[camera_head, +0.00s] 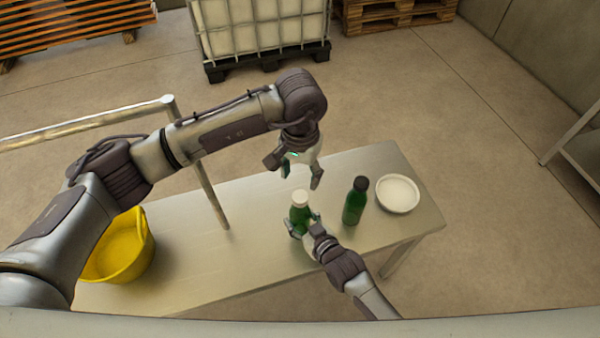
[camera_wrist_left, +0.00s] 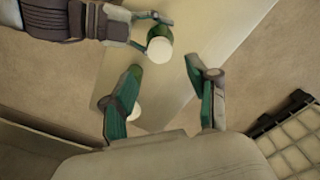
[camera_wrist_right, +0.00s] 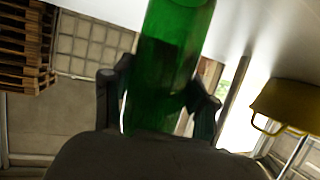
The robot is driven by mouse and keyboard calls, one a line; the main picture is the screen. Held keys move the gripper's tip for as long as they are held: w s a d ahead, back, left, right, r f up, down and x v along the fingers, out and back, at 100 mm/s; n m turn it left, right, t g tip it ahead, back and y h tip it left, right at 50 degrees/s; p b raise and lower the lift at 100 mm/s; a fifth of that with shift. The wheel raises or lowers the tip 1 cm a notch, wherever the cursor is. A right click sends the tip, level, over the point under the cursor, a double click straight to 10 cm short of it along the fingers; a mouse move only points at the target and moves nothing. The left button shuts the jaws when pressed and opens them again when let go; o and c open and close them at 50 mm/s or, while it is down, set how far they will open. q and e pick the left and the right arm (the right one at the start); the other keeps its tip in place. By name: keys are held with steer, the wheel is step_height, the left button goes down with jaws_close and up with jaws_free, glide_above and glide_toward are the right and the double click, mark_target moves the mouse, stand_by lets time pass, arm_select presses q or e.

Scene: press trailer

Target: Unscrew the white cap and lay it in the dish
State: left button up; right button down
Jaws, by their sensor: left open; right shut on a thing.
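My left gripper (camera_head: 293,173) is open and empty, just above the white cap. In the left wrist view the cap (camera_wrist_left: 159,50) shows beyond the spread fingertips (camera_wrist_left: 163,68), apart from them. The round white dish (camera_head: 398,195) lies at the table's right end and looks empty. In the left wrist view a finger partly hides a white shape, likely the dish.
A second green bottle (camera_head: 355,202) with a dark cap stands between the held bottle and the dish. A yellow bucket (camera_head: 118,248) is at the table's left, near a metal rail (camera_head: 205,180). The table (camera_head: 235,250) is otherwise clear. A caged tank (camera_head: 262,30) and pallets stand behind.

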mark_target(300, 196)
arm_select(q)
steer(key=shift+f, duration=4)
